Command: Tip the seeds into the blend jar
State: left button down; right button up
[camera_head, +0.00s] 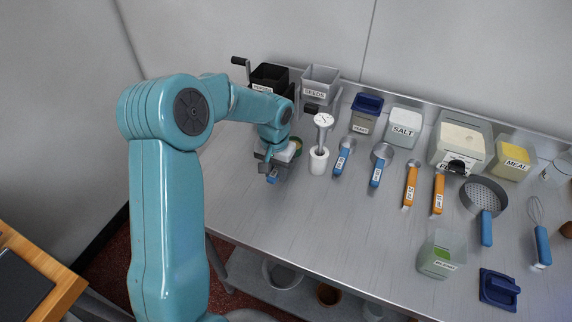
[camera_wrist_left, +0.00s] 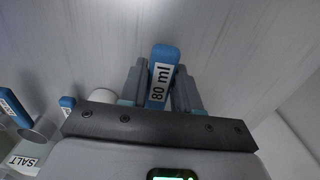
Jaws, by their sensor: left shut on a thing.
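My left gripper (camera_head: 267,166) is at the left part of the steel counter, shut on a blue-handled scoop. In the left wrist view the scoop handle (camera_wrist_left: 164,57), labelled 80 ml, stands between the two fingers; only its blue end (camera_head: 272,179) shows clearly in the head view. The scoop's cup and any contents cannot be made out. The grey seeds bin (camera_head: 320,77), labelled SEEDS, stands at the back behind the gripper. The blend jar (camera_head: 441,253), translucent greenish with a BLEND label, stands upright and open at the front right. My right gripper is out of view.
A white holder with a round dial (camera_head: 324,120) stands just right of the gripper. Blue and orange measuring tools (camera_head: 411,185), a strainer (camera_head: 484,195) and a whisk (camera_head: 538,215) lie farther right. A blue lid (camera_head: 498,288) lies beside the jar. The middle front counter is clear.

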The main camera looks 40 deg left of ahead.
pick_arm(q)
jog(key=shift+r+p, duration=1.25)
jog(key=shift+r, duration=0.8)
jog(key=shift+s+f, duration=0.1)
jog(key=shift+s, duration=0.05)
